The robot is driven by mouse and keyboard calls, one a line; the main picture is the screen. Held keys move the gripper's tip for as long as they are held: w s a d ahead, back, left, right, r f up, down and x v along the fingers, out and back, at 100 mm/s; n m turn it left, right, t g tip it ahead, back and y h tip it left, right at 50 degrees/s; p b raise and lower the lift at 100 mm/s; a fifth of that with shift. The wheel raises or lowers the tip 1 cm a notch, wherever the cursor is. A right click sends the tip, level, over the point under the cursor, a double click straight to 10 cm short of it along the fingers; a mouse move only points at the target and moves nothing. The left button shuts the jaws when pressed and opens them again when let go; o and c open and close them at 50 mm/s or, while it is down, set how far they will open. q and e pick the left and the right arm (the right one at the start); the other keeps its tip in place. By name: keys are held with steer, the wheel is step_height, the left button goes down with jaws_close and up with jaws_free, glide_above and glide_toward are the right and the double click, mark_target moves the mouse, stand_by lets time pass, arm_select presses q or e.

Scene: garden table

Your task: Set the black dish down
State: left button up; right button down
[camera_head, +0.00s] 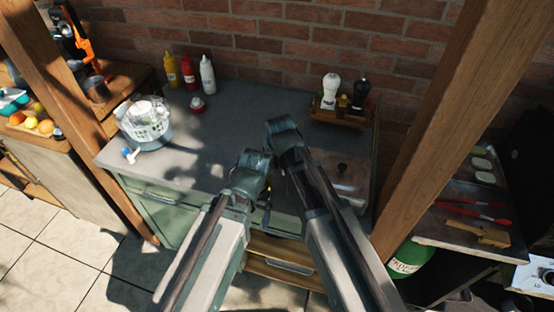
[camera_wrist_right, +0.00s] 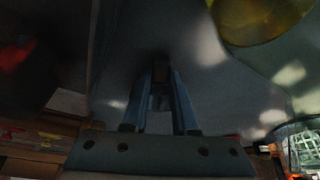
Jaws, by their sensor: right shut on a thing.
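In the right wrist view my right gripper (camera_wrist_right: 160,82) has its two fingers close together on a dark, dim thing. I take it for the black dish (camera_wrist_right: 150,32), a smooth dark-grey surface just beyond the fingertips; its rim and full shape are hard to make out. In the head view my two forearms fill the lower middle and hide the dish and the fingertips. My left gripper's fingers do not show.
The grey counter (camera_head: 240,115) has free room at its middle and back. A wooden caddy (camera_head: 341,117) with shakers is at back right, near a steel lid (camera_head: 342,182). Wooden posts (camera_head: 455,110) flank the counter.

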steer(key=c, duration=0.7)
jaws_free()
steer(key=shift+f, duration=0.1)
steer(key=shift+r+p, duration=0.25)
steer(key=shift+p, duration=0.05)
steer(key=p+v, duration=1.1)
steer(key=shift+s+r, duration=0.15)
steer(key=shift+r, duration=0.25)
